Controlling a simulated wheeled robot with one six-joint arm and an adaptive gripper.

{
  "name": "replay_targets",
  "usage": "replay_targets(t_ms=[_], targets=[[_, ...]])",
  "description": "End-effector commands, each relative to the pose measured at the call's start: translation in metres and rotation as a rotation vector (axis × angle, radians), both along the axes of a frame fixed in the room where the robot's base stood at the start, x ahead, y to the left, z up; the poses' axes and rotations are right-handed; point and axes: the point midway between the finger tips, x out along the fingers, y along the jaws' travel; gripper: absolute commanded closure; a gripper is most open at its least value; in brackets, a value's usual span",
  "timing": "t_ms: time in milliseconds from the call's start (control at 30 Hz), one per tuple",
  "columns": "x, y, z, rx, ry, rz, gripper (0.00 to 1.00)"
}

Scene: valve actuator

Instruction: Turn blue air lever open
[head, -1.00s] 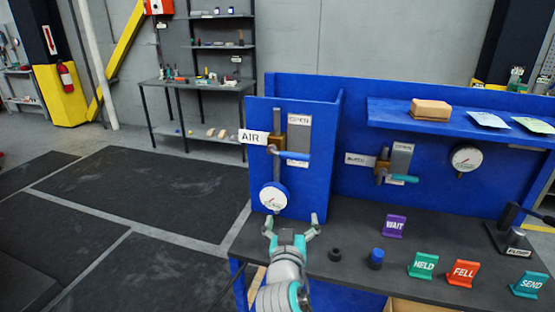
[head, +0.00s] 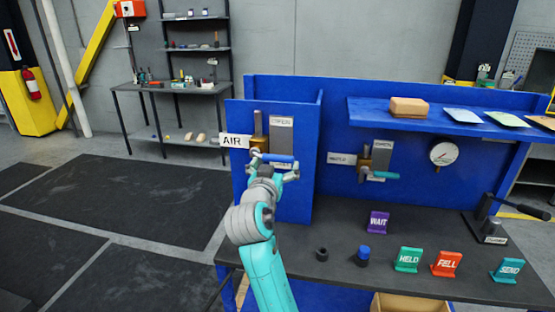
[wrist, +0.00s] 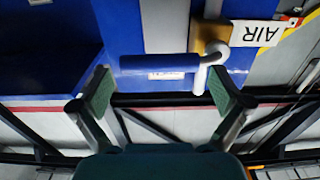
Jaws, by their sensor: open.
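The blue air lever (head: 281,158) lies horizontal on the blue panel beside the white AIR sign (head: 234,141). In the wrist view the blue handle (wrist: 158,64) lies crosswise just beyond the fingertips, with its white crank arm at the right end. My gripper (head: 275,168) is at the lever's height in front of the panel. In the wrist view my gripper (wrist: 163,92) is open, its green-padded fingers spread wide on either side, with nothing between them. I cannot tell whether a finger touches the lever. An OPEN plate (head: 281,123) is above the handle.
A second valve with a teal lever (head: 385,175) is to the right, near a gauge (head: 443,151). The shelf (head: 365,111) juts out above them. The bench (head: 335,225) carries several coloured signs, a blue-topped knob (head: 363,255) and a black one. The air gauge is hidden behind my arm.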

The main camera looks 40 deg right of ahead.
Motion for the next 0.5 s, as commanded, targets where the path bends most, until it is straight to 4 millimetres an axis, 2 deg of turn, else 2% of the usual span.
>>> replay_targets(t_ms=[200,500], targets=[[0.017,-0.021,0.000,0.001,0.001,0.000,0.00],[0.022,-0.028,0.000,0.001,-0.001,0.002,0.00]])
